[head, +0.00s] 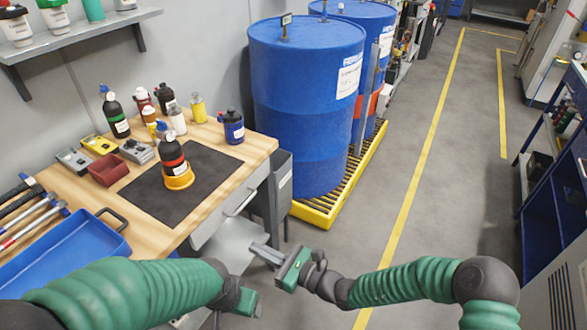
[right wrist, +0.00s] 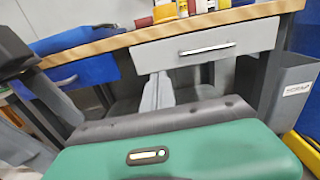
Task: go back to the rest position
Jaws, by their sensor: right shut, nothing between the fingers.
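My right gripper (head: 266,254) is in front of the bench's right front corner, below the bench top and clear of it in the head view. Its grey fingers are shut and empty. The right wrist view shows its green housing close up. My left arm comes in from the lower left, over the bench's front edge. It ends in a green and dark wrist part (head: 243,300); its fingers are not clearly seen. A dark bottle with a red band (head: 172,150) stands upright in an orange base (head: 179,177) on the dark mat (head: 205,165).
The wooden bench (head: 258,150) carries a blue tray (head: 70,255), a red bin (head: 108,170), several bottles and meters. Its drawer (right wrist: 205,48) faces my right gripper. Blue drums (head: 305,110) stand on a yellow pallet (head: 318,216). The aisle floor (head: 440,190) is clear.

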